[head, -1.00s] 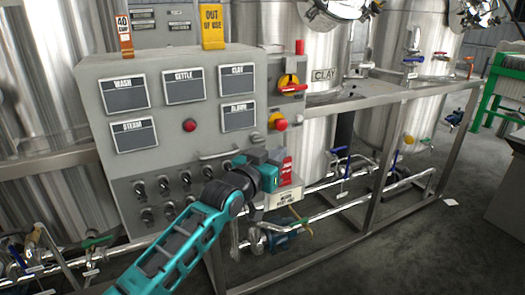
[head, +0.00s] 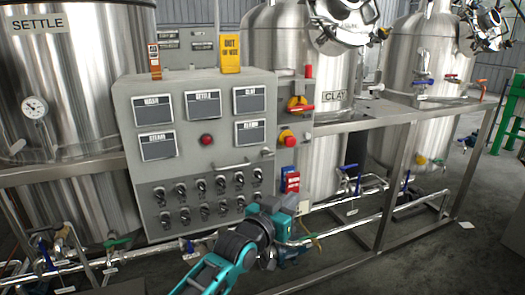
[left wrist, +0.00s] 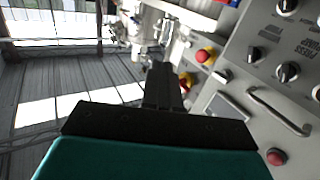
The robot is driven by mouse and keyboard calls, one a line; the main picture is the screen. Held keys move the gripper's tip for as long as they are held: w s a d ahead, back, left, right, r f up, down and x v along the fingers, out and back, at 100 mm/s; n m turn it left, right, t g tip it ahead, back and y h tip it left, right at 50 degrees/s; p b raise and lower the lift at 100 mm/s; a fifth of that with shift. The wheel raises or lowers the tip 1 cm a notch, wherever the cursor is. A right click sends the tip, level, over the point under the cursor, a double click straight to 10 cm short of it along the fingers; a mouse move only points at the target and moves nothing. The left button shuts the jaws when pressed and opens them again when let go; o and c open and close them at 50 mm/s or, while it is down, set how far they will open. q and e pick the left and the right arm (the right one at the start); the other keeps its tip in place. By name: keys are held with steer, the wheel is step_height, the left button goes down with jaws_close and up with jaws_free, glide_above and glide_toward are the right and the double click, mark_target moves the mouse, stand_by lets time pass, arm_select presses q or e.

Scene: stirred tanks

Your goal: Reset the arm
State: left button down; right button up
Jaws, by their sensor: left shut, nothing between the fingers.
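My left arm comes in from the bottom of the head view. Its left gripper (head: 286,207) is in front of the lower right corner of the grey control panel (head: 222,160), just below a small red box (head: 291,181). In the left wrist view the black fingers (left wrist: 163,88) are together, with nothing between them. The panel's knobs, a handle and red buttons show to the right of the fingers there, and the fingers look apart from them. My right gripper is not in view.
Steel tanks stand behind and beside the panel, one marked SETTLE (head: 75,110) and one marked CLAY (head: 325,150). A metal frame (head: 395,185) with pipes and valves runs to the right. A yellow OUT OF USE tag (head: 230,54) stands on the panel. Grey floor (head: 440,255) is clear at lower right.

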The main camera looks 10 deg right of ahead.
arm_select(q)
steer(key=s+a+f+n+y, duration=0.45)
steer(key=s+a+f, duration=0.65)
steer(key=a+f, duration=0.45)
steer(key=s+a+f+g+y, duration=0.1)
steer(key=s+a+f+y, duration=0.1)
steer(key=s+a+f, duration=0.2)
steer(key=s+a+f+g+y, duration=0.1)
steer(key=s+a+f+y, duration=0.2)
steer(key=s+a, duration=0.7)
steer(key=s+f, duration=0.2)
steer(key=s, duration=0.2)
steer(key=shift+s+f, duration=0.15)
steer(key=shift+f, duration=0.1)
steer(key=shift+n, duration=0.25)
